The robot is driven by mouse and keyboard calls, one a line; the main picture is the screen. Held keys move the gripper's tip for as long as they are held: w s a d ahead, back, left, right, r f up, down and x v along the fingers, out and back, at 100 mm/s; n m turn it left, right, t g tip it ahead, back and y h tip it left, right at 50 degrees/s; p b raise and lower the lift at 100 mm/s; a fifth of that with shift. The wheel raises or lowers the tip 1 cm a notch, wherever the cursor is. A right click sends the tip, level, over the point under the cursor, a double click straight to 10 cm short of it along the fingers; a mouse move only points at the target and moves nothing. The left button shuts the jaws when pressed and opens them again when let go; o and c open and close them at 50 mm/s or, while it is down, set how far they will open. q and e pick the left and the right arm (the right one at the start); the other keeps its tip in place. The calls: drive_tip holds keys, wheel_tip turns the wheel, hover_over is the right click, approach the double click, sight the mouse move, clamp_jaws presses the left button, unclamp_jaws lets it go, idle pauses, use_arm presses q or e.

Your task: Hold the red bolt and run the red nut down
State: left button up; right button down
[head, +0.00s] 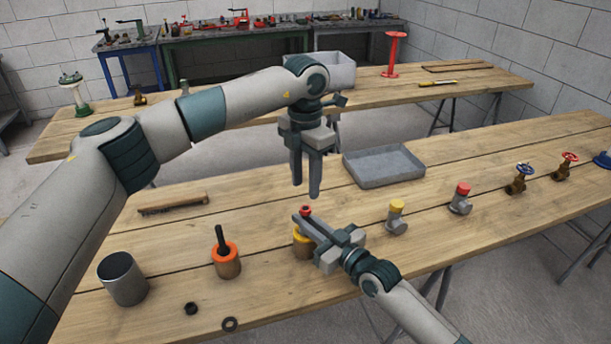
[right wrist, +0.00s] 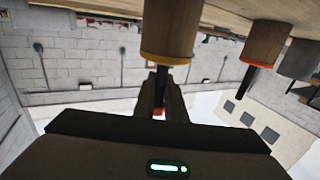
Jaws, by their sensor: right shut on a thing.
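A dark bolt shaft (right wrist: 161,78) stands in a wooden holder with a yellow rim (head: 302,240), which also shows upside down in the right wrist view (right wrist: 170,30). A small red piece (head: 305,210) shows at its top, and in the right wrist view (right wrist: 158,113) it sits by my fingers. I cannot tell whether it is the nut or the bolt's end. My right gripper (head: 303,222) is shut around the bolt above the yellow rim. My left gripper (head: 306,193) hangs above, fingers down, slightly apart with nothing between them.
An orange-rimmed holder with a black rod (head: 227,258), a metal cup (head: 122,278) and two dark rings (head: 191,308) (head: 230,324) lie left. Yellow-capped (head: 396,217) and red-capped (head: 461,198) grey fittings and valves stand right. A grey tray (head: 384,166) lies behind.

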sight(305, 207)
use_arm(q)
drive_tip(key=shift+f, duration=3.4)
clamp_jaws()
drive_tip(key=shift+o, duration=0.5)
unclamp_jaws()
drive_tip(key=shift+r, duration=0.15)
wheel_tip(305, 207, up, 12)
